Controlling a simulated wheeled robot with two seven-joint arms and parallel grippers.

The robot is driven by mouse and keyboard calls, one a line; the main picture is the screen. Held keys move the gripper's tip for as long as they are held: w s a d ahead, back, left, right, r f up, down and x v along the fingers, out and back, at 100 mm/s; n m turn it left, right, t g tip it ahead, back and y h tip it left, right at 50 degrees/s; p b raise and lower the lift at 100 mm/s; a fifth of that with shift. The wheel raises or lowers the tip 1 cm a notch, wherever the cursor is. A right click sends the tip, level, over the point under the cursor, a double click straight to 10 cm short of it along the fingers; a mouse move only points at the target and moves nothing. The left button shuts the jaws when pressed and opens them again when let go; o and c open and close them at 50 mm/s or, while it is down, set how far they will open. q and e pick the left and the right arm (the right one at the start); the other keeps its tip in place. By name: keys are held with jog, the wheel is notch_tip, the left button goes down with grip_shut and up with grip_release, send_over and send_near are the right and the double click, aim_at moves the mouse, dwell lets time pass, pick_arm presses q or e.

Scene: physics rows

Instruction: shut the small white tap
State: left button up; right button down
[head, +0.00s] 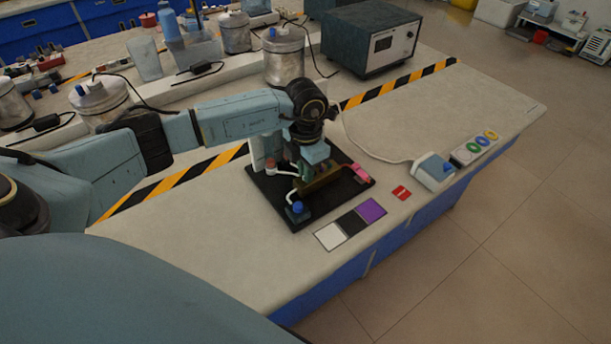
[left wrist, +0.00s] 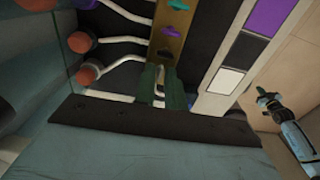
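A narrow brass manifold (left wrist: 172,22) is on a black board (head: 261,186), with small coloured taps along it. What looks like my right gripper (left wrist: 265,98) is small at the right edge, apart from the board.
Pale tubes with reddish ends (left wrist: 88,73) run beside the manifold. A strip with white, black and purple squares (head: 371,210) lies beside the board. A red card (head: 401,193), a white-and-blue device (head: 435,172) and a grey instrument box (head: 371,40) are farther right.

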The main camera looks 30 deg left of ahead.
pick_arm(q)
jog(key=shift+f, duration=0.2)
jog(key=shift+r, duration=0.3)
dwell(0.4)
grip_shut()
